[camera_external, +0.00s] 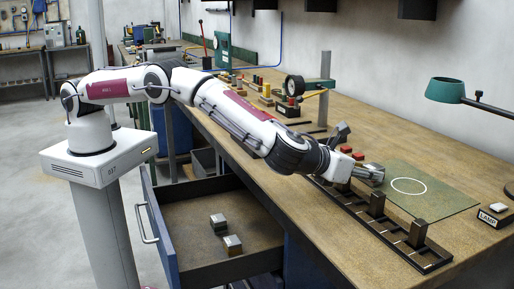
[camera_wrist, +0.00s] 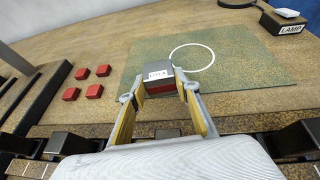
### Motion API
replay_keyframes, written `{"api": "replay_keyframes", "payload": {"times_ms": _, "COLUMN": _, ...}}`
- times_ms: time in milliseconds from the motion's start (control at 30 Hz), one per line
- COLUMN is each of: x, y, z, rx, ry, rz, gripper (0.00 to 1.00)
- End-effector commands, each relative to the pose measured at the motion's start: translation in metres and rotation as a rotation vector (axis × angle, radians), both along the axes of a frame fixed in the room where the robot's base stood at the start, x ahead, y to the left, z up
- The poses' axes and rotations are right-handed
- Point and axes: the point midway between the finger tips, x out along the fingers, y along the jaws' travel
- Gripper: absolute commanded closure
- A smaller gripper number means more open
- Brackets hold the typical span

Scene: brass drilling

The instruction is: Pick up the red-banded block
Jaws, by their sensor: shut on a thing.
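The red-banded block (camera_wrist: 158,76) has a grey top with a small label and a red band on its near side. My gripper (camera_wrist: 157,95) is shut on it, with one finger on each side. In the external view my gripper (camera_external: 360,173) is low over the bench at the left edge of the green mat (camera_external: 445,198), also seen in the wrist view (camera_wrist: 245,75). The block's grey end (camera_external: 375,174) shows at the fingertips. The white circle (camera_wrist: 192,57) lies just beyond the block. Whether the block touches the mat is hard to tell.
Several red pieces (camera_wrist: 88,82) lie left of the mat. A black rack (camera_external: 385,235) with upright posts runs along the bench front. A LAMP button box (camera_external: 495,215) stands at the right, below a teal lamp (camera_external: 446,90). An open drawer (camera_external: 195,205) holds small blocks.

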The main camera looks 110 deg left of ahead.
Motion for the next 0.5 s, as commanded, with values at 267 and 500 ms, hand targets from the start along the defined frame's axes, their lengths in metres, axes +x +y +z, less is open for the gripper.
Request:
{"api": "replay_keyframes", "payload": {"times_ms": 267, "x": 0.001, "y": 0.0, "z": 0.014, "rx": 0.002, "ry": -0.004, "rz": 0.0, "gripper": 1.0}}
{"api": "replay_keyframes", "payload": {"times_ms": 500, "x": 0.001, "y": 0.0, "z": 0.043, "rx": 0.001, "ry": -0.006, "rz": 0.001, "gripper": 1.0}}
